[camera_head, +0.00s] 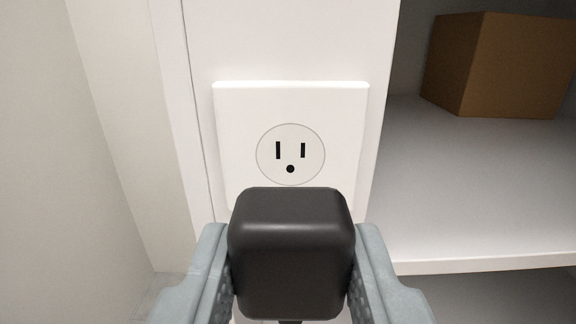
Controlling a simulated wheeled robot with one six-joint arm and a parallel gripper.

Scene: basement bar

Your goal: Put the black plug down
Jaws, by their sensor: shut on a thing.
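The black plug (291,255) is a rounded black block at the bottom middle of the view. My gripper (291,240) is shut on it, with one grey finger on its left side and one on its right. A dark bit of cord shows below the plug at the bottom edge. The plug's far side, with any prongs, is hidden. A white wall plate with a round socket (290,154) is beyond the plug. The socket shows two upright slots and a round hole. The plug covers the lower part of the plate in the picture. I cannot tell how far apart they are.
To the right is an open white shelf (480,190) with a brown box (500,65) at its back. The shelf's front part is bare. A pale wall or panel (60,170) stands close on the left. A darker space shows under the shelf.

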